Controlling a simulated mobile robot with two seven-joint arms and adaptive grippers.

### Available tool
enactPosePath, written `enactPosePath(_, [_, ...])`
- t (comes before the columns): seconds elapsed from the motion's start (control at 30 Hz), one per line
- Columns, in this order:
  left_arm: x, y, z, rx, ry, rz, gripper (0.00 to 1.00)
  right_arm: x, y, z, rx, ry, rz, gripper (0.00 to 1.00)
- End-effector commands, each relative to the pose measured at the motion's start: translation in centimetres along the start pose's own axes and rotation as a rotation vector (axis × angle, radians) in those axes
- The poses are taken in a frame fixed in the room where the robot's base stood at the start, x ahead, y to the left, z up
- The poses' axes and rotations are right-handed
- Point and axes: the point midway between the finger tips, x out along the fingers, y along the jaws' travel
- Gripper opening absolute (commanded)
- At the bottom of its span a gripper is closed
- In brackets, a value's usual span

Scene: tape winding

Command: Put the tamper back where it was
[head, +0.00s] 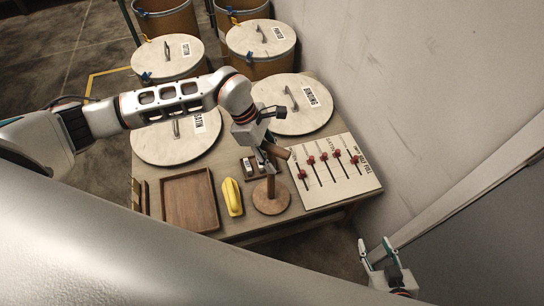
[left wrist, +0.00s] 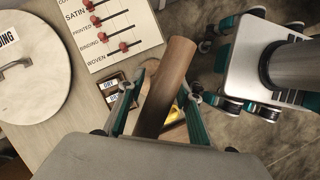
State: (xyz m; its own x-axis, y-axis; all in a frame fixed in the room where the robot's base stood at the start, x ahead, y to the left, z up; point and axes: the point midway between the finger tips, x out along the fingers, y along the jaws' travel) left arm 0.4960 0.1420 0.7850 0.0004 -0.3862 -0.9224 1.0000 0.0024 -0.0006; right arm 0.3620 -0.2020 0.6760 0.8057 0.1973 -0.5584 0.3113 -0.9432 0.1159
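A brown wooden cylinder (head: 276,151) lies tilted at my left gripper (head: 264,156), above a round wooden base with an upright post (head: 271,199). I cannot tell whether this cylinder is the tamper or part of the stand. In the left wrist view the cylinder (left wrist: 166,85) runs between the two fingers of my left gripper (left wrist: 165,88). Narrow gaps seem to show beside it; a firm hold is not clear. My right gripper (head: 376,248) is open and empty, off the table at the lower right. No other thing is clearly a tamper.
Left of the stand are a yellow curved object (head: 232,197) and an empty-looking brown tray (head: 189,202). A small dark box with labelled parts (head: 252,167) stands behind. A board with red sliders (head: 328,172) lies right. Large round lids (head: 291,104) fill the table's back.

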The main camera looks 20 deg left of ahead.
Motion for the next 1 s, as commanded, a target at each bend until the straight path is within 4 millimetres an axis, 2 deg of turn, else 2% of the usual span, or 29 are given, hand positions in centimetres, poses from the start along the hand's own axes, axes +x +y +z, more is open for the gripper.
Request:
enactPosePath(0.17, [-1.6, 0.2, 0.0, 0.001, 0.001, 0.004, 0.34, 0.0, 0.0, 0.0, 0.000, 0.000, 0.000, 0.40])
enactPosePath(0.5, [-8.3, 0.2, 0.0, 0.001, 0.001, 0.006, 0.34, 0.3, -0.1, 0.5, 0.001, 0.000, 0.000, 0.40])
enactPosePath(0.63, [-10.3, 0.1, 0.0, 0.001, 0.001, 0.004, 0.34, 0.4, -0.1, 0.6, 0.001, 0.001, 0.000, 0.40])
enactPosePath(0.8, [-11.8, 0.1, 0.0, 0.000, 0.001, 0.002, 0.34, 0.4, -0.1, 0.6, 0.001, 0.001, 0.000, 0.40])
enactPosePath(1.0, [-12.2, 0.0, 0.1, 0.001, 0.000, 0.000, 0.34, 0.4, -0.1, 0.6, 0.001, 0.001, 0.000, 0.40])
